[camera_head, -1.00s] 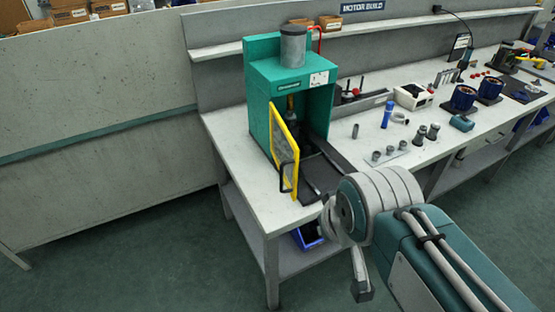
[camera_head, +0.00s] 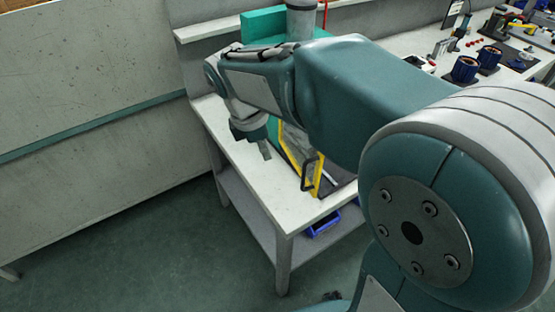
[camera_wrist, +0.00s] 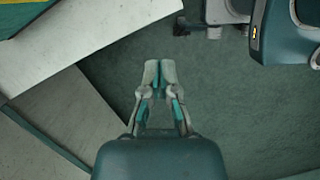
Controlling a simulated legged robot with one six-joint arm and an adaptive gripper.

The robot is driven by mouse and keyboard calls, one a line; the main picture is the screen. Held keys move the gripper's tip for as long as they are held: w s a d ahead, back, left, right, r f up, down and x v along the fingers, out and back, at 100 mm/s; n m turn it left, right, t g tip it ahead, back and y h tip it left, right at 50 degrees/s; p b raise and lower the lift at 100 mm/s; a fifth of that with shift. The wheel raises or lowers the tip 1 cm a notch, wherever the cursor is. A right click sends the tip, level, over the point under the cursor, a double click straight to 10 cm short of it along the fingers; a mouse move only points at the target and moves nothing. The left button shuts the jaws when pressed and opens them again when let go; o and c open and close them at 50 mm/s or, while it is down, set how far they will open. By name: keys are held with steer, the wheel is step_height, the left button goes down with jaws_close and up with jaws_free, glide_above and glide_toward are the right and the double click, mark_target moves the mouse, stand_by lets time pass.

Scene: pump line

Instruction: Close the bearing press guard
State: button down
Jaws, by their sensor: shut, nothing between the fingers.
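The bearing press shows its teal top (camera_head: 262,24) in the head view; my arm hides most of its body. Its yellow-framed guard (camera_head: 319,185) stands out from the press front at an angle, with a black handle (camera_head: 304,176) on its outer side. My arm covers the guard's upper part. My gripper (camera_head: 266,153) points down just left of the guard, apart from it in the picture; the depth gap is unclear. In the wrist view my gripper (camera_wrist: 160,68) is shut and empty. A yellow and teal piece (camera_wrist: 22,14) shows at that view's top left corner.
The white bench (camera_head: 238,152) has bare top left of the press. A blue bin (camera_head: 323,225) sits on its lower shelf. A grey wall panel (camera_head: 80,90) stands left. Motor parts (camera_head: 478,62) occupy the bench's far right. Open green floor (camera_head: 130,240) lies in front.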

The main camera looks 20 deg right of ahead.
steer(key=d+f, duration=0.6)
steer(key=f, duration=0.3)
steer(key=shift+s+d+f, duration=0.15)
steer(key=shift+s+d, duration=0.1)
steer(key=shift+d, duration=0.1)
steer(key=shift+a, duration=0.15)
